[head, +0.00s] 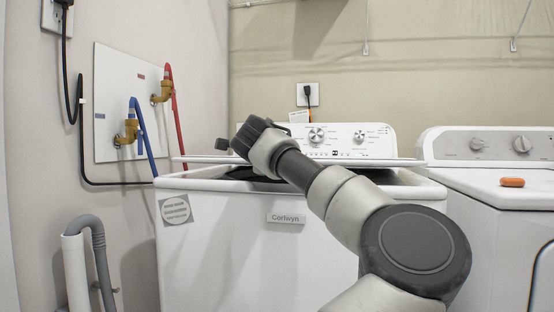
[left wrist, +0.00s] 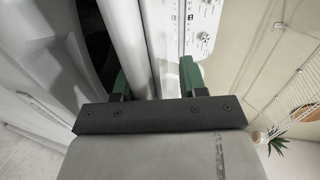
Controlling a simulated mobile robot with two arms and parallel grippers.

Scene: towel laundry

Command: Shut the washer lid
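The white washer (head: 250,245) stands ahead in the head view. Its lid (head: 400,162) shows nearly edge-on as a thin white slab, low over the top, with the dark opening visible below it. One arm of mine crosses in front of the lid's middle. My left gripper (left wrist: 157,82) shows in the left wrist view with green fingers apart. A white edge, seemingly the lid's, runs between or just beyond the fingers; I cannot tell whether they touch it. In the head view the fingers cannot be made out. My right gripper is in neither view.
The washer's control panel (head: 345,138) rises behind the lid. A dryer (head: 490,190) stands close on the right, with an orange object (head: 512,182) on top. Hoses, valves and a grey drain pipe (head: 98,255) line the left wall. A plant (left wrist: 272,138) shows in the wrist view.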

